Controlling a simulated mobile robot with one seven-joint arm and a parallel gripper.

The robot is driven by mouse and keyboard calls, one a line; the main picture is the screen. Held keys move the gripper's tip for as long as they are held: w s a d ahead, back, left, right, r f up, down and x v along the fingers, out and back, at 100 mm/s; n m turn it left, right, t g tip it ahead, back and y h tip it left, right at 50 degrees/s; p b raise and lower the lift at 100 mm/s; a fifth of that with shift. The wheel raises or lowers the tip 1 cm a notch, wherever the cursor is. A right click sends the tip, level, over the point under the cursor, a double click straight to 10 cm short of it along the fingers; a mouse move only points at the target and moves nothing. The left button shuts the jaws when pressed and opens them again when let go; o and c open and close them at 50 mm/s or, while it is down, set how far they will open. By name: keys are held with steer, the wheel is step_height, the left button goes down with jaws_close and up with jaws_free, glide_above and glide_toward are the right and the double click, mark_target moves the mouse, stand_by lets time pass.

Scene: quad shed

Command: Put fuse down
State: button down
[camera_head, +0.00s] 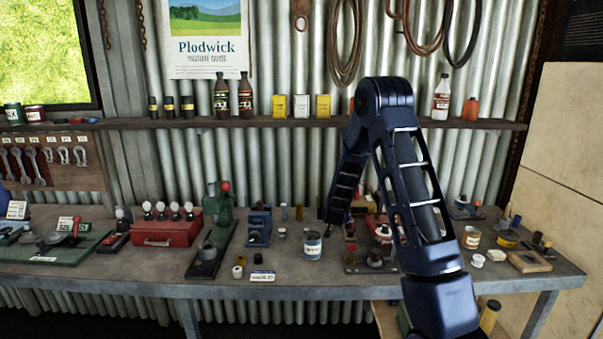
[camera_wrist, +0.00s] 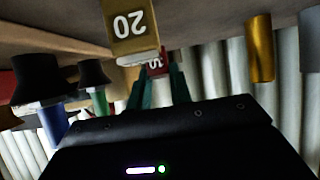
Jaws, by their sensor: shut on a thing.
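In the wrist view, which looks upside down, my gripper (camera_wrist: 158,84) has its two teal fingers shut on a small red fuse (camera_wrist: 157,66) with a pale number on it. A yellow block marked 20 (camera_wrist: 131,34), which looks like another fuse, is close by and partly covers the red one. I cannot tell whether the red fuse touches anything besides the fingers. In the head view my gripper (camera_head: 336,216) is low over the middle of the workbench (camera_head: 225,286). The fuse is too small to make out there.
Black-topped parts with a green stem (camera_wrist: 97,80) and a blue stem (camera_wrist: 45,95) stand beside my gripper, with a gold cylinder (camera_wrist: 260,48) on the other side. A tin (camera_head: 312,246) and a green press (camera_head: 216,215) stand on the bench. Its front strip has some free room.

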steer(key=v, duration=0.8)
steer(key=shift+r, duration=0.25)
steer(key=s+d+r+g+y, duration=0.1)
steer(key=s+d+r, duration=0.2)
steer(key=s+r, duration=0.3)
steer(key=shift+s+d+r+g, duration=0.15)
steer(key=shift+r+g, duration=0.25)
steer(key=shift+r, duration=1.25)
steer(key=w+a+f+t, duration=0.1)
steer(key=w+a+f, duration=0.2)
steer(key=w+f, duration=0.3)
steer(key=shift+f+t+h, duration=0.3)
steer(key=shift+f+h, duration=0.1)
steer(key=shift+f, duration=0.95)
